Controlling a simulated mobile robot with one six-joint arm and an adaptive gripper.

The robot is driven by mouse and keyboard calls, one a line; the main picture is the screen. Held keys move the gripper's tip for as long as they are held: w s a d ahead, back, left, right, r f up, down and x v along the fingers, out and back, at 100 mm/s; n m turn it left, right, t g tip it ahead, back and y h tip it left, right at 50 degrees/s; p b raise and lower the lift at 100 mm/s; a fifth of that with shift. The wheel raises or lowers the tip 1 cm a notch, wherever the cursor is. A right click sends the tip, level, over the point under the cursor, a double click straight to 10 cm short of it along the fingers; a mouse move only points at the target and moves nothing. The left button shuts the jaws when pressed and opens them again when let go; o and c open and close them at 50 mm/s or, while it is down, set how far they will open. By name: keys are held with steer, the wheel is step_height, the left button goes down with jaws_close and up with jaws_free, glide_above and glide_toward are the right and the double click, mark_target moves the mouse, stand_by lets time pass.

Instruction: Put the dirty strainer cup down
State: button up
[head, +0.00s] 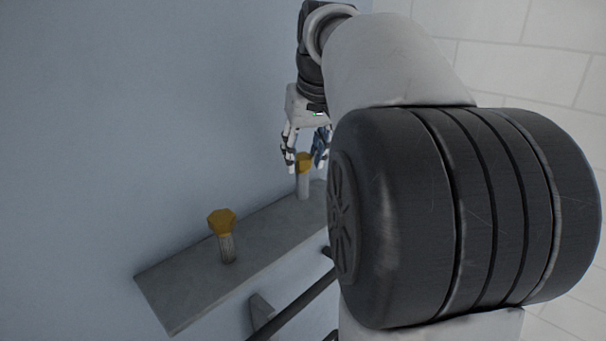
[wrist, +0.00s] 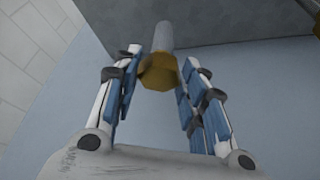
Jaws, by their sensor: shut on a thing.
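My gripper (head: 305,158) points down over a grey wall shelf (head: 265,240) and is shut on the yellow hexagonal cap of a strainer cup (head: 303,184). This cup has a pale grey cylindrical body and is upright. Its lower end is at the shelf top; I cannot tell whether it touches. In the wrist view the cap (wrist: 160,74) is between the fingertips of my gripper (wrist: 160,68), with the grey body beyond it. A second strainer cup (head: 227,247) with a yellow cap stands upright on the shelf to the left. Its body looks ribbed and darker.
The shelf has bare room between the two cups and at its left end. A blue-grey wall (head: 140,130) rises behind it. A dark bar (head: 298,304) and a grey bracket (head: 260,312) are below the shelf. My arm hides the shelf's right end.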

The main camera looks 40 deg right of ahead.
mark_target(304, 169)
steer(key=shift+f, duration=1.9)
steer(key=shift+f+b, duration=0.2)
steer(key=shift+b, duration=0.1)
steer(key=o, duration=1.1)
steer(key=shift+r, duration=0.1)
steer(key=shift+r, duration=0.3)
steer(key=p+v, duration=0.1)
steer(key=v, duration=1)
steer(key=shift+r, duration=0.3)
